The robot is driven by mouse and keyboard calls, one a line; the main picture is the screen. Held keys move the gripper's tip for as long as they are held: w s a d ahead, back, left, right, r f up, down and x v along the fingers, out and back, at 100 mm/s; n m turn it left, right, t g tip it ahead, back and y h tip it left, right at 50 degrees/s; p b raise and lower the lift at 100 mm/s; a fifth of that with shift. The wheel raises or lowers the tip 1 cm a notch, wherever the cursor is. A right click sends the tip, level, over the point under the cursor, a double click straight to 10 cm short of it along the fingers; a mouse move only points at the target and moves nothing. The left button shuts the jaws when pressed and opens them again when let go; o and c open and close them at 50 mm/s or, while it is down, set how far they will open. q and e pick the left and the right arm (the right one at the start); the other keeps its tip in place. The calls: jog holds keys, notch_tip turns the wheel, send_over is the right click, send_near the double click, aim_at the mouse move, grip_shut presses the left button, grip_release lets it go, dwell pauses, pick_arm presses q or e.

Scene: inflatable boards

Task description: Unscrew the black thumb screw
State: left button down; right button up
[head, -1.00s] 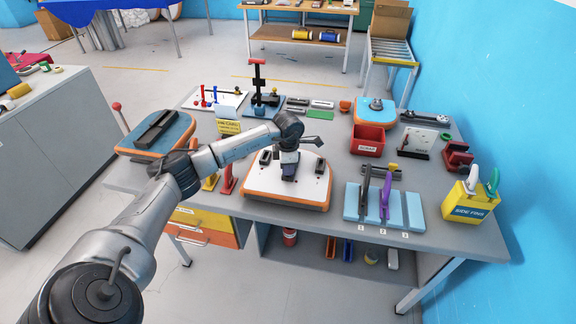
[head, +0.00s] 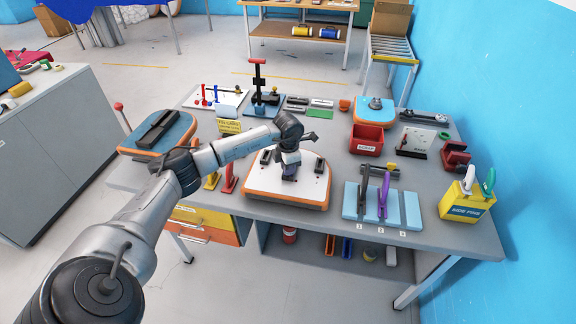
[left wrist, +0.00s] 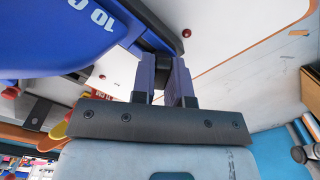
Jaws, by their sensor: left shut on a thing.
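My left gripper (head: 290,173) points down at the middle of a white board with an orange rim (head: 258,188) on the workbench. In the left wrist view its two purple fingers (left wrist: 163,82) are closed on a small black piece (left wrist: 162,70), which looks like the black thumb screw. The fingers hide most of it, so its thread and seat cannot be made out. A large blue part lettered "10 C" (left wrist: 70,40) stands right beside the fingers. The white board surface (left wrist: 215,40) lies behind them. My right gripper is not in view.
Black blocks (head: 265,157) sit on the board. A light blue rack with black and purple tools (head: 408,210) stands to the right, with a yellow bin (head: 465,206) beyond it. A red bin (head: 367,140) is behind. A yellow sign (head: 229,127) stands behind my forearm.

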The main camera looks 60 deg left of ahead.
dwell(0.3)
pick_arm(q)
jog(key=shift+n+p, duration=0.55)
jog(key=shift+n, duration=0.05)
jog(key=shift+n+p, duration=0.45)
jog(key=shift+n, duration=0.35)
jog(key=shift+f+n, duration=0.1)
jog(key=shift+n, duration=0.2)
jog(key=shift+n+p, duration=0.8)
jog(key=shift+n, duration=0.1)
jog(key=shift+n+p, duration=0.4)
jog(key=shift+n, duration=0.4)
